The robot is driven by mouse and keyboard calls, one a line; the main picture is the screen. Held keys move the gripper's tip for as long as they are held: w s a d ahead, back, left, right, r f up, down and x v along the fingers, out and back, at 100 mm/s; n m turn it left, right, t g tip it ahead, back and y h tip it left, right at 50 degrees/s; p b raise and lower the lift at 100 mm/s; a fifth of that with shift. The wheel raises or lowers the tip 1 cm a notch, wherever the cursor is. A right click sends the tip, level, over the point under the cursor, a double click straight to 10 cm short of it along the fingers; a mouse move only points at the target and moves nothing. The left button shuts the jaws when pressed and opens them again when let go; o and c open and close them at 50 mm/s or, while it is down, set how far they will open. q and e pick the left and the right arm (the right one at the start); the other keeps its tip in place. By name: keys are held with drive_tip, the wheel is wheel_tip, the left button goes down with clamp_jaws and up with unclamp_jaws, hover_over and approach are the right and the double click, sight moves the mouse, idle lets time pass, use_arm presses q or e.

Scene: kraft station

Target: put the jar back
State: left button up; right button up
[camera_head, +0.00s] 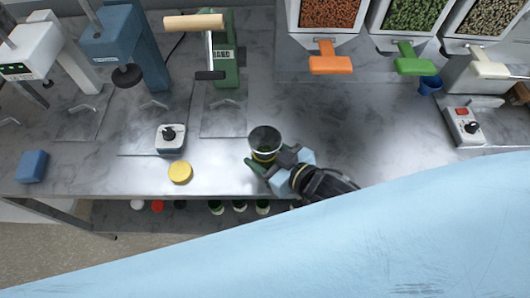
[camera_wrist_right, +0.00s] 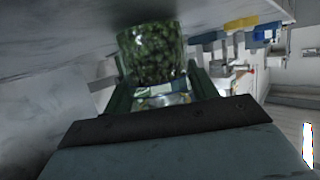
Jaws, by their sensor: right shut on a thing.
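A clear jar (camera_head: 265,141) with an open dark top is at the front edge of the metal counter (camera_head: 330,130). In the right wrist view the jar (camera_wrist_right: 152,55) shows green contents, and its other end points at the camera. My right gripper (camera_head: 265,165) is shut on the jar, with a green finger on each side of it in the right wrist view (camera_wrist_right: 160,95). A yellow lid (camera_head: 180,172) lies on the counter left of the jar. I cannot tell whether the jar touches the counter. My left gripper is not in view.
Several jars stand on a shelf (camera_head: 180,212) under the counter's front edge. Dispensers with orange (camera_head: 330,64) and green (camera_head: 414,64) handles stand at the back. A small scale-like box (camera_head: 170,138) and a blue block (camera_head: 32,166) are at left. A light-blue surface covers the lower right.

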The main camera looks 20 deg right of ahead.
drive_tip(key=shift+f, duration=0.1)
drive_tip(key=o, duration=1.3)
drive_tip(key=shift+c, duration=0.2)
drive_tip(key=shift+s, duration=0.1)
drive_tip(key=v, duration=1.2)
